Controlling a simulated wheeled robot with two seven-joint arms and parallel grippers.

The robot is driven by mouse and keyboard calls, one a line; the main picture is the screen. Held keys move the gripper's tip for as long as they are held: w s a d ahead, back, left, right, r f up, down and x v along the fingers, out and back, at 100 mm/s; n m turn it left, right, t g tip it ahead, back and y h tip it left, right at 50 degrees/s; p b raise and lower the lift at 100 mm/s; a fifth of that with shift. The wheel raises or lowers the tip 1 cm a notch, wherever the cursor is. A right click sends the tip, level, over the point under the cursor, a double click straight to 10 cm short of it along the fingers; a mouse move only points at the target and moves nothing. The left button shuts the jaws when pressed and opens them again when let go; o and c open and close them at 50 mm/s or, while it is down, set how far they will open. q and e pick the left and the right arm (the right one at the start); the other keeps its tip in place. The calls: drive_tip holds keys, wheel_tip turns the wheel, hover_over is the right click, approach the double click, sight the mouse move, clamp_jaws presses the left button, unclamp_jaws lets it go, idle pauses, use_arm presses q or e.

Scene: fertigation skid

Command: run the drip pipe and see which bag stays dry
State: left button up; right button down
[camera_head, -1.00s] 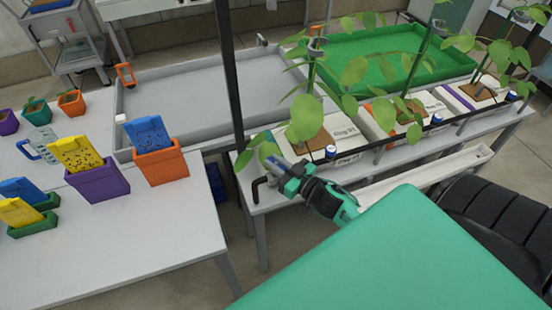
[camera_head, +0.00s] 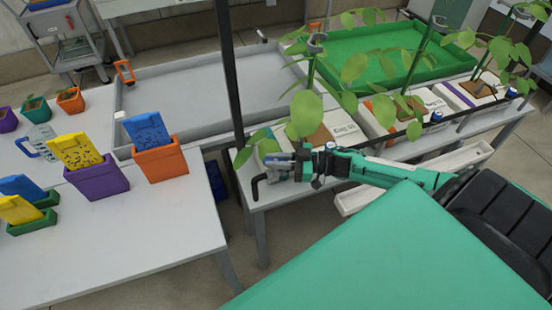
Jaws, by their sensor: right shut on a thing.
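Three white grow bags stand in a row on a bench, each with a leafy plant in brown substrate: the left bag (camera_head: 345,130), the middle bag (camera_head: 432,101) and the right bag (camera_head: 462,99). The black drip pipe (camera_head: 402,133) runs along their front; its bent black end (camera_head: 256,187) hangs at the bench's left end. My right gripper (camera_head: 277,165) is at this left end, shut on a small part there that its fingers mostly hide. Whether any bag is wet or dry cannot be told. My left gripper is out of view.
A white gutter (camera_head: 360,200) lies below the bench front. A grey tray (camera_head: 200,97) and a green tray (camera_head: 365,55) stand behind. The left table (camera_head: 120,240) holds a clear jug (camera_head: 42,141) and several coloured pots with cards. A dark post (camera_head: 229,75) rises between the tables.

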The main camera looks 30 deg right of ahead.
sight(276, 160)
idle(0.4)
drive_tip(key=c, duration=1.4)
unclamp_jaws()
drive_tip(key=shift+o, duration=0.2)
wheel_tip(276, 160, up, 20)
drive_tip(key=b, duration=0.1)
drive_tip(key=shift+b, duration=0.35)
